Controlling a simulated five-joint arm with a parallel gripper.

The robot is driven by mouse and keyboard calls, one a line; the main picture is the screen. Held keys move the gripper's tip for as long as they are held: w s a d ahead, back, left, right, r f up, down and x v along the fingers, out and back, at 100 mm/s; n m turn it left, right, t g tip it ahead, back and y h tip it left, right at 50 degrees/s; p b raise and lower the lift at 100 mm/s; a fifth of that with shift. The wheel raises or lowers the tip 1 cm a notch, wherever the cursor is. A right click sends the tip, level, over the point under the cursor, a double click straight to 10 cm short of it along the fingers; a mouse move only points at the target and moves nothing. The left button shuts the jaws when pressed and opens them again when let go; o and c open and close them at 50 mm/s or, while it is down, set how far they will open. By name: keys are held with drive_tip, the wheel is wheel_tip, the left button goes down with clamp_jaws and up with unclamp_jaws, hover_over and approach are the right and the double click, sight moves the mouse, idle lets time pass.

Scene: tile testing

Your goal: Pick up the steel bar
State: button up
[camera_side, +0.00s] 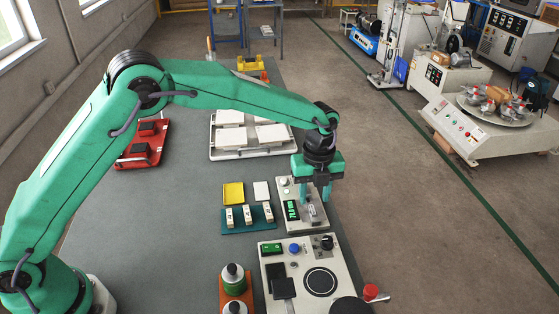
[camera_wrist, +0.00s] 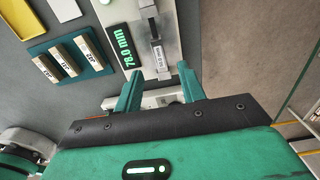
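A measuring device (camera_side: 284,190) with a green display stands below my gripper in the side view. The wrist view shows the device (camera_wrist: 182,20) with its display reading 78.0 mm. A small grey metallic bar (camera_wrist: 157,46) with a white label lies on it, lengthwise, beside the display. The bar is small in the side view (camera_side: 312,210). My gripper (camera_wrist: 160,74) is open, its two teal fingers pointing toward the device on either side of the bar's near end. In the side view my gripper (camera_side: 316,196) points down at the device. Contact with the bar cannot be told.
A teal tray (camera_side: 236,229) holds 3 labelled blocks, left of the device. Yellow and white tiles (camera_side: 233,193) lie behind it. A control panel (camera_side: 300,257) with knobs stands in front. A white tray (camera_side: 212,155) of tiles is farther back. The bench's left middle is clear.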

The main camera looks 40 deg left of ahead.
sight(313, 211)
drive_tip(key=shift+f, duration=2.3)
clamp_jaws()
